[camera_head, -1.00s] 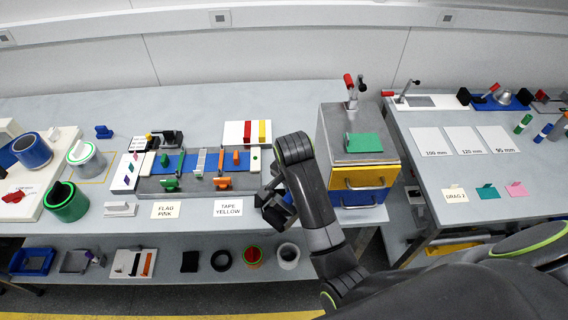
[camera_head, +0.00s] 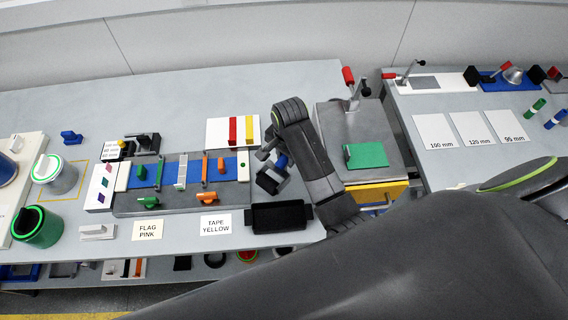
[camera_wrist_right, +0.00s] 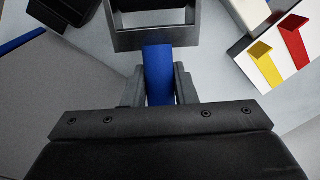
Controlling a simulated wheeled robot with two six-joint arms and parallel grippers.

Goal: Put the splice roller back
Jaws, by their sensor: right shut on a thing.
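My right gripper (camera_head: 268,160) is above the bench, to the right of the grey fixture. It is shut on the blue handle (camera_wrist_right: 158,75) of what looks like the splice roller; its dark frame (camera_head: 268,181) hangs below the fingers. In the right wrist view the blue handle stands between the two fingers, and a dark frame (camera_wrist_right: 152,38) with an opening shows beyond it. A black tray (camera_head: 281,229) lies on the bench just in front of the held piece, apart from it in the picture. My left gripper is out of view.
The grey fixture (camera_head: 125,208) carries blue plates and several coloured pieces. A white block (camera_head: 214,131) with red and yellow strips lies behind. A drawer cabinet (camera_head: 375,160) with a green piece stands close on the right. Two label cards lie along the bench front.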

